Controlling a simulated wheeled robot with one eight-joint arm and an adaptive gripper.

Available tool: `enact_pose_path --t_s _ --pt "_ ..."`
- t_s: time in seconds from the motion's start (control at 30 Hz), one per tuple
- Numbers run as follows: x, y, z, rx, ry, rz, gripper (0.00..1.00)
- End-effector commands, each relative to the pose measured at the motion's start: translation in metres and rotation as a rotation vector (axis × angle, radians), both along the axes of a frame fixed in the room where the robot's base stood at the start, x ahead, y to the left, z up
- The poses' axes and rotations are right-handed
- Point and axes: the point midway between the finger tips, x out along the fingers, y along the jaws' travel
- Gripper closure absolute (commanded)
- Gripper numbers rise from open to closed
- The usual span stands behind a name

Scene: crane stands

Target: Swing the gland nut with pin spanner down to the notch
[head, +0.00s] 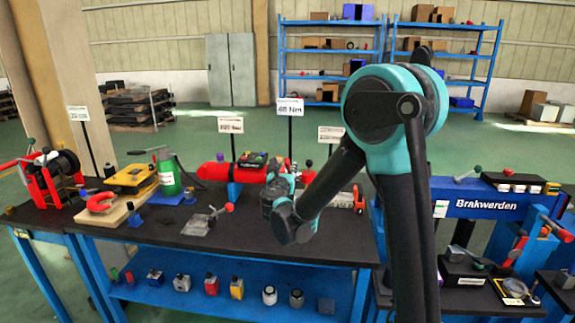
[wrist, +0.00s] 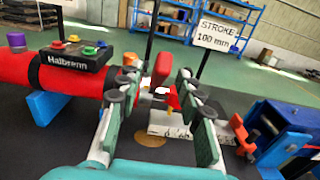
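A red cylinder (wrist: 70,78) lies across the left of the wrist view, with a black box marked "Halbrenn" (wrist: 75,62) on top. It also shows in the head view (head: 215,172). A red upright handle (wrist: 163,68), perhaps the pin spanner's, stands near the cylinder's right end, with small white and red parts below it. My gripper (wrist: 157,82) is open, its two fingers on either side of this handle in the picture; I cannot tell whether either touches it. The gland nut and the notch cannot be made out. In the head view my arm hides much of this area.
A "STROKE 100 mm" sign (wrist: 218,35) stands behind. A blue clamp-like device (wrist: 290,135) is at the right.

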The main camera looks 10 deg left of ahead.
Motion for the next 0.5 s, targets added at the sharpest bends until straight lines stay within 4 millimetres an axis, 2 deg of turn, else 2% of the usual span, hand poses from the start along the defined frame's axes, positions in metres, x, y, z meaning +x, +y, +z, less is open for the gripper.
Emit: enact_pose_path --t_s 0.1,0.2,0.5 --pt "0.018 -0.001 0.0 0.0 0.0 -0.002 0.64" --pt "0.028 -0.001 0.0 0.0 0.0 -0.001 0.64" --pt "0.035 -0.001 0.0 0.0 0.0 0.0 0.64"
